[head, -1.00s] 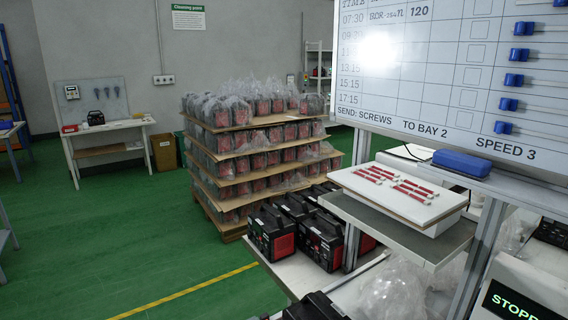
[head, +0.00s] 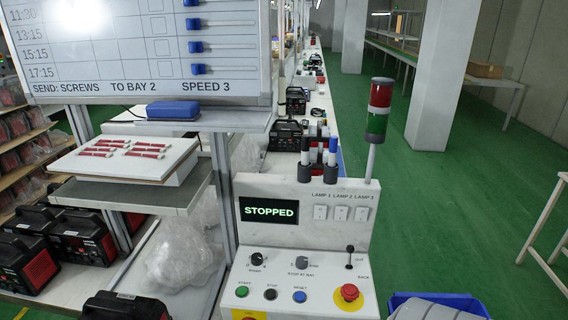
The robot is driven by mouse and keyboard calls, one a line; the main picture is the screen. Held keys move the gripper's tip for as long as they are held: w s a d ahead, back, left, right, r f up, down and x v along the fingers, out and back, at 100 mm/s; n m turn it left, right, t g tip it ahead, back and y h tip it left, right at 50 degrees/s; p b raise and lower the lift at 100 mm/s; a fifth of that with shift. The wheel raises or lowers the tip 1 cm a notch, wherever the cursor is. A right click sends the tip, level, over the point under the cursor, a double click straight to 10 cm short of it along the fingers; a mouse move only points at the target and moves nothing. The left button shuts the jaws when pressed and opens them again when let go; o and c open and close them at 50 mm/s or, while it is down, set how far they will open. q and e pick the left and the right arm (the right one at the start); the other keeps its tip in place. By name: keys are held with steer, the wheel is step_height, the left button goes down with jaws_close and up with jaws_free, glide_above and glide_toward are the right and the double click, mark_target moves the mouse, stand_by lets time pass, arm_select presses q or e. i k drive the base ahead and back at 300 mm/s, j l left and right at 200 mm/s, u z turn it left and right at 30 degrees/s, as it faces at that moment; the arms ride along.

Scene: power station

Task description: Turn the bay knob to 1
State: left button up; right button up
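The panel's screen (head: 268,211) reads "STOPPED". Neither of my grippers is in view.
Green (head: 242,291), black and blue (head: 299,297) buttons and a red emergency stop (head: 349,292) line the panel front. A whiteboard (head: 140,50) reads "SEND: SCREWS TO BAY 2 SPEED 3". A blue bin (head: 437,306) stands right of the panel. Green floor (head: 450,210) is clear beyond.

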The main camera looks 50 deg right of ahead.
mark_target(302, 262)
steer(key=z, duration=1.75)
steer(key=k+j+z, duration=0.1)
steer(key=z, duration=0.25)
steer(key=k+l, duration=0.05)
steer(key=k, duration=0.05)
